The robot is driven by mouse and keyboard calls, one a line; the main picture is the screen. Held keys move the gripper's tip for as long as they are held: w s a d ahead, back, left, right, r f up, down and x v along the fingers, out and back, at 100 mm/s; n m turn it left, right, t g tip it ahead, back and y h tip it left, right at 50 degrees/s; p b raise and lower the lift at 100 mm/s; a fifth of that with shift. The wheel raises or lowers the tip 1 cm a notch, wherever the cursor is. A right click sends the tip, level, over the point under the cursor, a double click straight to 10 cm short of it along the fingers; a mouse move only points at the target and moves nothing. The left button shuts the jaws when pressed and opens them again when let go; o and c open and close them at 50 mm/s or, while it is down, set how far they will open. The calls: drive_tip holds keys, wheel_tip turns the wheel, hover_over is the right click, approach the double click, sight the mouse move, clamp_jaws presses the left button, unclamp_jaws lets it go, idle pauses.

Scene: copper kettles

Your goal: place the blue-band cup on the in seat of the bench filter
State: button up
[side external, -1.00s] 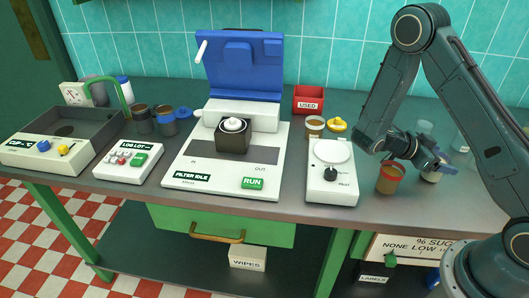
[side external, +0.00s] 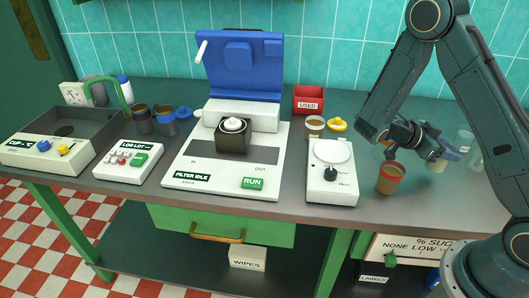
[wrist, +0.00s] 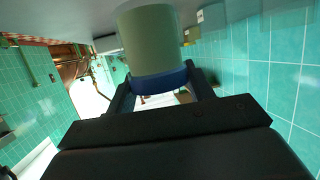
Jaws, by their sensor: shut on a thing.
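My gripper (side external: 440,150) is shut on the blue-band cup (side external: 437,166), at the right side of the bench. In the wrist view the pale greenish cup (wrist: 150,40) fills the top middle, and its blue band (wrist: 160,82) lies between the two fingers (wrist: 162,90). In the side view the gripper partly hides the cup, which appears slightly above the bench. The bench filter (side external: 228,185) stands at the middle, with IN marked at its left and OUT at its right. Its blue lid (side external: 240,65) is raised. A dark block with a white knob (side external: 233,125) sits between the marks.
A red-band cup (side external: 390,180) stands just left of my gripper. The white scale (side external: 331,188) stands between it and the filter. Clear glassware (side external: 464,142) is at the right. A small cup (side external: 314,126), yellow lid (side external: 337,125) and red USED bin (side external: 308,100) are behind the scale.

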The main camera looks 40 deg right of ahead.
wheel_tip(320, 180, up, 7)
drive_tip(key=shift+f, duration=0.15)
idle(0.8)
drive_tip(key=w+a+f+n+t+h, duration=0.1)
drive_tip(key=w+a+n+t, duration=0.25)
drive_tip(key=w, duration=0.55)
drive_tip(key=w+a+f+n+t+h, duration=0.1)
drive_tip(key=w+a+n+t, duration=0.2)
drive_tip(key=w, duration=0.7)
wheel_tip(320, 180, up, 14)
drive_tip(key=n+t+y, duration=1.1)
drive_tip(key=n+t, duration=0.4)
drive_tip(key=n, duration=0.1)
hover_over(201, 148)
drive_tip(key=shift+f, duration=9.95)
drive_tip(key=shift+f, duration=0.15)
